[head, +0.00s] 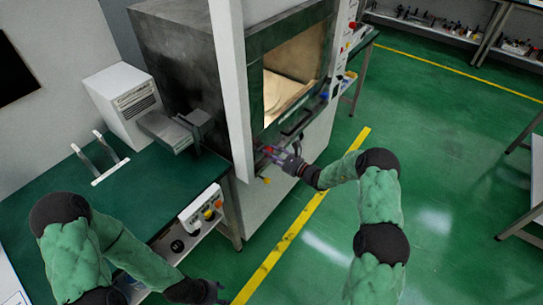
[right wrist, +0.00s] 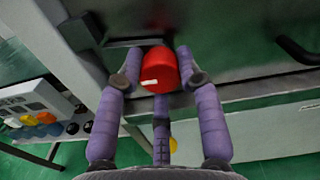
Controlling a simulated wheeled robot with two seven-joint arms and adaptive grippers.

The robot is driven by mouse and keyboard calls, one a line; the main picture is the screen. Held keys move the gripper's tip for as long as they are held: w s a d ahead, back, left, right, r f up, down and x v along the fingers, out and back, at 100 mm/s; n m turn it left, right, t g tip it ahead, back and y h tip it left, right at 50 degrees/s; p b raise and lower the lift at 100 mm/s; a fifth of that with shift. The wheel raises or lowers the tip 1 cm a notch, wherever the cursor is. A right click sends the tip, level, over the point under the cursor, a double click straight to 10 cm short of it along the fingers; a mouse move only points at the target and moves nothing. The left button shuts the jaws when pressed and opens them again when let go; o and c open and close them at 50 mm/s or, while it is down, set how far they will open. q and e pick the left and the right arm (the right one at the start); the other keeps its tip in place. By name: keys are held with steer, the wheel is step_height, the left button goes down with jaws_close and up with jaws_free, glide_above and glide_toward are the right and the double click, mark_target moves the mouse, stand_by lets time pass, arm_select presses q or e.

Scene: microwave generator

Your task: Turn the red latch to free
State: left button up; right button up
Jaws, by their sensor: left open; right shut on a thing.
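The red latch (right wrist: 158,70) is a rounded red knob with a small white mark, on the front of the microwave generator (head: 217,60). In the right wrist view my right gripper (right wrist: 157,85) has its purple fingers closed around the latch. In the head view my right gripper (head: 280,158) is at the machine's front below the lit opening, and the latch is mostly hidden by the fingers. My left gripper (head: 212,293) is low at the bottom edge of the head view, open and apart from the machine.
A green-topped table (head: 70,190) stands at the left with a white box (head: 122,95) on it.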

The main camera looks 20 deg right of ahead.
steer(key=n+b, duration=0.5)
steer(key=n, duration=0.1)
steer(key=n+b, duration=0.5)
steer(key=n, duration=0.1)
steer(key=shift+s+a+f+n, duration=0.1)
steer(key=shift+f+n, duration=0.1)
steer(key=shift+n, duration=0.1)
stand_by(0.4)
steer(key=o, duration=1.1)
steer(key=shift+r, duration=0.1)
steer(key=shift+o, duration=0.2)
